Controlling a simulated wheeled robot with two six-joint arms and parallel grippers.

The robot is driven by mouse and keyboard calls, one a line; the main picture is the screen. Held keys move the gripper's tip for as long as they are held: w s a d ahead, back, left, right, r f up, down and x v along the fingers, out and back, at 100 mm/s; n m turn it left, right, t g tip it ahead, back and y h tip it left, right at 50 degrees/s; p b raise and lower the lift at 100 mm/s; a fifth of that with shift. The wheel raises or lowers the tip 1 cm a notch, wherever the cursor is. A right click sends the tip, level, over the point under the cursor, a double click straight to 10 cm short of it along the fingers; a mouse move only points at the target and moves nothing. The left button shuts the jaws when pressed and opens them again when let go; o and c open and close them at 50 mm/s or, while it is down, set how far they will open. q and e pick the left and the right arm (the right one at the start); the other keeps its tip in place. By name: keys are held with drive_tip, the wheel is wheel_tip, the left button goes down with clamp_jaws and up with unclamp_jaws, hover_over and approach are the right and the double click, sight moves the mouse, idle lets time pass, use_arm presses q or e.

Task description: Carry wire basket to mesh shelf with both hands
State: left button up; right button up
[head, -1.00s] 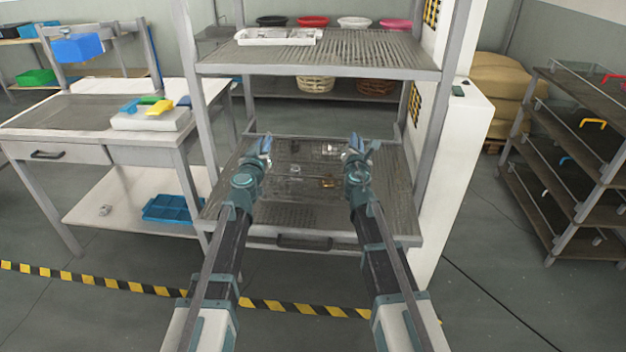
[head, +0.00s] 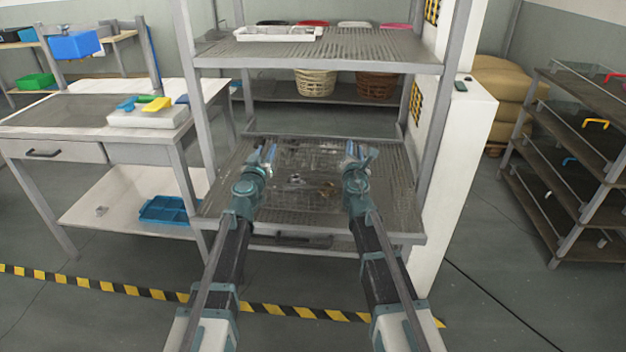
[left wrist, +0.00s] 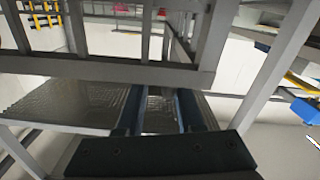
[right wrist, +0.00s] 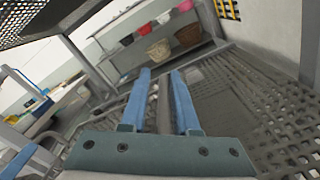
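The wire basket (head: 309,172) is a thin see-through grid with small shiny parts and a brownish piece in it. It sits between my grippers on the lower mesh shelf (head: 400,212) of the grey rack; its edges are hard to make out. My left gripper (head: 263,154) is at its left side with the fingers spread. In the left wrist view the fingers (left wrist: 160,98) stand apart with mesh behind the gap. My right gripper (head: 359,153) is at its right side, also spread. In the right wrist view a grey bar shows between the parted fingers (right wrist: 160,78).
The upper mesh shelf (head: 370,48) with a white tray (head: 277,34) hangs above and behind my grippers. Rack posts (head: 187,120) stand on both sides. A workbench (head: 60,110) is at left, a white cabinet (head: 455,150) at right. Striped floor tape (head: 120,287) crosses below.

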use_arm(q)
drive_tip(key=shift+o, duration=1)
use_arm(e)
drive_tip(key=shift+o, duration=1)
drive_tip(key=shift+r, duration=0.1)
use_arm(q)
drive_tip(key=shift+a, duration=0.1)
use_arm(e)
drive_tip(key=shift+d, duration=0.15)
drive_tip(key=shift+d, duration=0.1)
use_arm(q)
drive_tip(key=s+a, duration=0.1)
drive_tip(key=s, duration=1.1)
drive_tip(key=shift+a, duration=0.35)
use_arm(e)
drive_tip(key=shift+s, duration=0.15)
drive_tip(key=s, duration=0.4)
drive_tip(key=s+a, duration=0.1)
drive_tip(key=s, duration=0.6)
drive_tip(key=shift+s+a, duration=0.35)
use_arm(q)
drive_tip(key=shift+d+r, duration=0.1)
